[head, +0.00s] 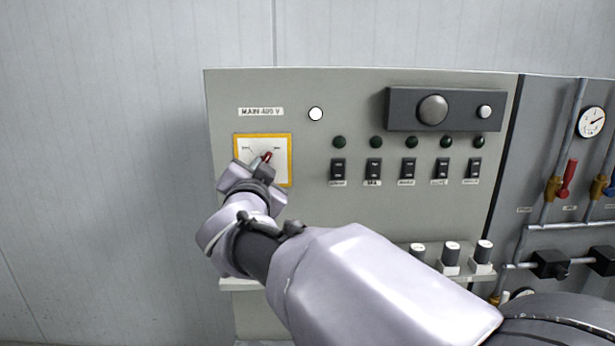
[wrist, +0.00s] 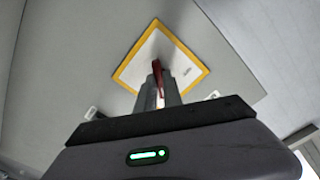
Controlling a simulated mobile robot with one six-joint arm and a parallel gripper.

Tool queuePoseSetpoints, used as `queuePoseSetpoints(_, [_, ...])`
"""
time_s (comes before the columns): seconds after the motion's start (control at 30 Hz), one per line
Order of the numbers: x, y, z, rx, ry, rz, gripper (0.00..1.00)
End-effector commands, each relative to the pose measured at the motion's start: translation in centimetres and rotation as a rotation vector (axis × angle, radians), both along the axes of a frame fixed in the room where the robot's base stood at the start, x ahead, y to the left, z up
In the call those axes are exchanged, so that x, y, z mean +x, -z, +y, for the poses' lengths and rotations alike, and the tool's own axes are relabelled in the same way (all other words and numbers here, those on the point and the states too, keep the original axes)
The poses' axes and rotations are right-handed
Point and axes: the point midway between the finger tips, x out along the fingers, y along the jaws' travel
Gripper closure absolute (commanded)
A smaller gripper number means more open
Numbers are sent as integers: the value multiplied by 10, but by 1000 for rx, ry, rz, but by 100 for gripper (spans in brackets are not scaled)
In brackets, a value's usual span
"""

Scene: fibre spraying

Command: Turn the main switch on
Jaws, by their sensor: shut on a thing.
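The main switch is a red handle (head: 267,156) on a white plate with a yellow border (head: 290,147), under the label MAIN 400 V (head: 261,112). In the head view the handle's visible tip leans up and to the right. My gripper (head: 260,165) is at the plate and hides its lower part. In the wrist view the red handle (wrist: 157,78) sits between the fingers of my gripper (wrist: 158,88), which is shut on it. The yellow-bordered plate (wrist: 130,62) lies right behind the fingers.
A round white lamp (head: 315,114) is right of the label. Several dark green lamps sit above a row of black rocker switches (head: 374,169). A dark box with knobs (head: 402,110) is above them. Pipes, a gauge (head: 591,122) and a red valve lever (head: 567,180) are at the right. The wall at left is bare.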

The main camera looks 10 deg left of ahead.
Motion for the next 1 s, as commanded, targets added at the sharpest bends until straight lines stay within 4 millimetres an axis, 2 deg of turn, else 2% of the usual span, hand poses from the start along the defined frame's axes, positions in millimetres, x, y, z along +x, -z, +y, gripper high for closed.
queuePoseSetpoints(0.33, [0,1,0,139,0,36,100])
queuePoseSetpoints(0.93, [0,1,0,172,0,44,100])
queuePoseSetpoints(0.97, [0,1,0,172,0,44,85])
queuePoseSetpoints(1.0, [0,1,0,172,0,43,77])
